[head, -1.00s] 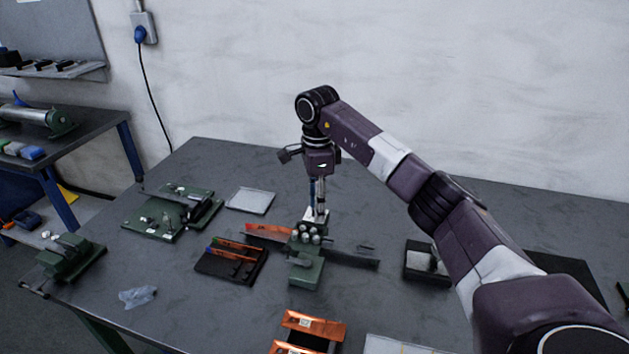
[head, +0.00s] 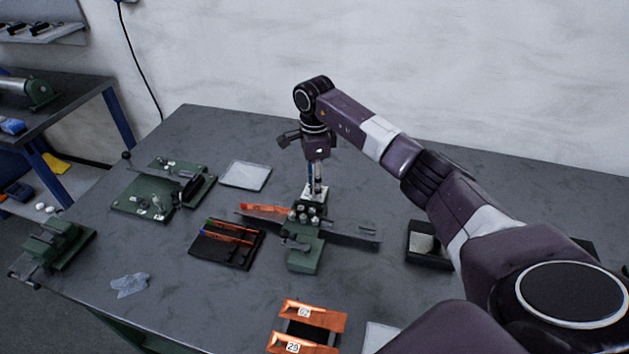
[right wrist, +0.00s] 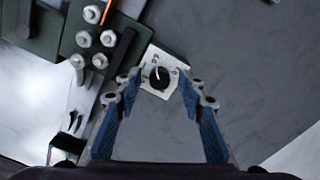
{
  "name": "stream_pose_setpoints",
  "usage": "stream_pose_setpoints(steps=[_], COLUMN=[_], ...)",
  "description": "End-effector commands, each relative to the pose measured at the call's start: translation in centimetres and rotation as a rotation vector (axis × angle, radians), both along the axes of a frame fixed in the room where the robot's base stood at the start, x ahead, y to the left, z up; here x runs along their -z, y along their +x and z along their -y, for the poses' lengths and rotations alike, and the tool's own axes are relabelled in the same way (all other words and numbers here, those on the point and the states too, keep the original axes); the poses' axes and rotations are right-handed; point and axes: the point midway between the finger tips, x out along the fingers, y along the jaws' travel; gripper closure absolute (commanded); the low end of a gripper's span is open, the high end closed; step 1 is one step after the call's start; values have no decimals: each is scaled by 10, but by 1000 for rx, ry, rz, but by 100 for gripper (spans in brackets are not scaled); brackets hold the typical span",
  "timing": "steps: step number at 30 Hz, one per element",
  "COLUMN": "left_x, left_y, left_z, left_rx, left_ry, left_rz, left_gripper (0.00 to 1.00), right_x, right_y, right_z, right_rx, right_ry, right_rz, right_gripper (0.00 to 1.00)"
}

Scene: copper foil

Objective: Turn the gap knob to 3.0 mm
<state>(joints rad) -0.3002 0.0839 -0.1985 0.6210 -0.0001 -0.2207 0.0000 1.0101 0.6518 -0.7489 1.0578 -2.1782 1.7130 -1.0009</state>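The gap knob (right wrist: 159,79) is a small round black knob with a white pointer line, on a white dial plate (right wrist: 149,87). The pointer points to the upper edge of the plate in the right wrist view; the scale marks are too small to read. My right gripper (right wrist: 158,82) is open, with its blue fingers on either side of the knob and a gap visible to each side. In the head view my right gripper (head: 317,178) points down over the white plate (head: 314,193) at the back of the green roller device (head: 304,255). My left gripper is not in view.
Silver bolt heads (right wrist: 84,39) and the green body stand close to the left finger. A copper strip (head: 263,211) enters the device from the left. A black tray (head: 227,256) and a green fixture (head: 150,197) lie left; orange-ended holder (head: 312,312) in front.

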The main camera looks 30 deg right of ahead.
Motion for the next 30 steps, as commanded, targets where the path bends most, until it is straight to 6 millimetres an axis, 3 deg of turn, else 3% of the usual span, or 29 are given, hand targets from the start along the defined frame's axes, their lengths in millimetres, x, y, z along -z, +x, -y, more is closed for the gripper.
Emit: stream_pose_setpoints(steps=[3, 8, 18, 30], left_x=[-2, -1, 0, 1], left_y=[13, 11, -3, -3], left_z=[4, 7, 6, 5], left_rx=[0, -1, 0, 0], left_ry=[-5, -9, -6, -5], left_rz=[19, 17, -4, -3], left_gripper=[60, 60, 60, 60], right_x=[2, 2, 2, 2], right_y=[0, 0, 0, 0], right_z=[0, 0, 0, 1], right_rx=[0, 0, 0, 64], right_ry=[0, 0, 0, -2], right_rz=[0, 0, 0, 1], right_gripper=[63, 63, 100, 100])
